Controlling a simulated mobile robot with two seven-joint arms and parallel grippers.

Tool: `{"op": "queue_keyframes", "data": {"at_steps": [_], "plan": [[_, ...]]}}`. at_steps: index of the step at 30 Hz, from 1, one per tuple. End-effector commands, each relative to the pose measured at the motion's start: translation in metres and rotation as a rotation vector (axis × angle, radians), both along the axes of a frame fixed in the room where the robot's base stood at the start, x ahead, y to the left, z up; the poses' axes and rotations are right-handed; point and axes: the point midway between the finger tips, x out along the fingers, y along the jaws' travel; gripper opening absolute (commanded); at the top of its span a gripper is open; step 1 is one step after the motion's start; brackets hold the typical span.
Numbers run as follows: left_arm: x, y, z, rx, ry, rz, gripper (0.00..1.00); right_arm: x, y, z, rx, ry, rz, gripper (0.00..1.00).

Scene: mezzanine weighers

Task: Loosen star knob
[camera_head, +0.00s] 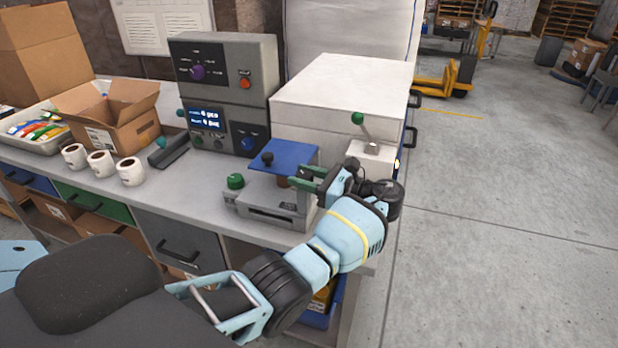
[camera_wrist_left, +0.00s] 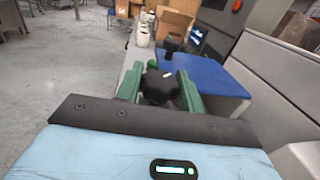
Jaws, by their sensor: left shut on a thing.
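The star knob (camera_wrist_left: 160,88) is black and lobed, with a small white mark on top. It sits between the green fingers of my left gripper (camera_wrist_left: 161,92) in the left wrist view. In the head view my left gripper (camera_head: 302,179) reaches in to the right side of a grey fixture (camera_head: 272,211) with a blue plate (camera_head: 284,157). There the fingers and wrist hide the star knob. The left gripper is shut on it. My right gripper is not in view.
A green knob (camera_head: 236,181) and a black knob (camera_head: 267,158) stand on the fixture. Behind are a grey control box (camera_head: 225,93) and a large white-topped box (camera_head: 345,88). A lever with a green ball (camera_head: 358,118) rises at right. Label rolls (camera_head: 130,171) stand at left.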

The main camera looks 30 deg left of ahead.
Motion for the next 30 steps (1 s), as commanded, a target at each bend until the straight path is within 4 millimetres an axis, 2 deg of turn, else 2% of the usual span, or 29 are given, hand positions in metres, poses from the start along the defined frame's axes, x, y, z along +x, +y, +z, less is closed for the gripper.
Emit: {"op": "queue_keyframes", "data": {"at_steps": [3, 9, 26, 27, 30], "plan": [[0.001, 0.0, -0.003, 0.0, 0.004, 0.06, 0.15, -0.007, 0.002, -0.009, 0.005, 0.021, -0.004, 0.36], [0.0, 0.0, -0.002, 0.0, 0.001, 0.123, 0.15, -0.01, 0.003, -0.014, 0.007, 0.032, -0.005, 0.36], [0.0, 0.001, 0.0, -0.001, 0.0, 0.153, 0.15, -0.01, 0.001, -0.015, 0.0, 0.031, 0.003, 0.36], [0.0, 0.001, 0.0, -0.001, 0.0, 0.153, 0.39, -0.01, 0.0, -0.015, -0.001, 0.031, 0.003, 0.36], [0.0, 0.001, 0.0, -0.001, 0.0, 0.153, 0.52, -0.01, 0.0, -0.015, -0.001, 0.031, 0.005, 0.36]]}}
